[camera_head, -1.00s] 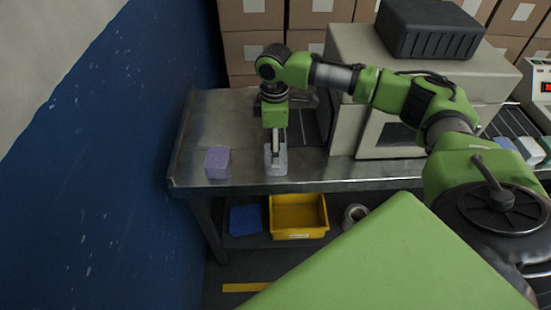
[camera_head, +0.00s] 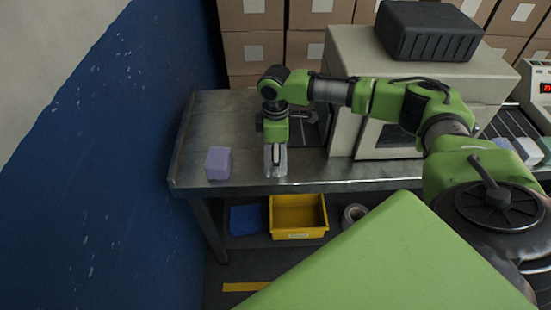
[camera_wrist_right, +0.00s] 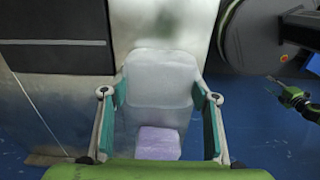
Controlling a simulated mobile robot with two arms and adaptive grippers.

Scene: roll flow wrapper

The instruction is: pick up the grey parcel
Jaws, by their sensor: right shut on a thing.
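The grey parcel (camera_head: 283,166), a pale block, stands on the steel table near its front edge. It also shows in the right wrist view (camera_wrist_right: 160,75), between the fingers. My right gripper (camera_head: 275,156) reaches down from above and is shut on the parcel. In the right wrist view my right gripper (camera_wrist_right: 161,103) has one finger on each side of the parcel. I cannot see clear space under the parcel.
A purple parcel (camera_head: 218,163) lies left of the grey one on the table (camera_head: 245,112). A beige machine (camera_head: 344,95) stands to the right. A yellow bin (camera_head: 298,234) and a blue bin (camera_head: 246,220) sit on the lower shelf. A blue wall borders the left.

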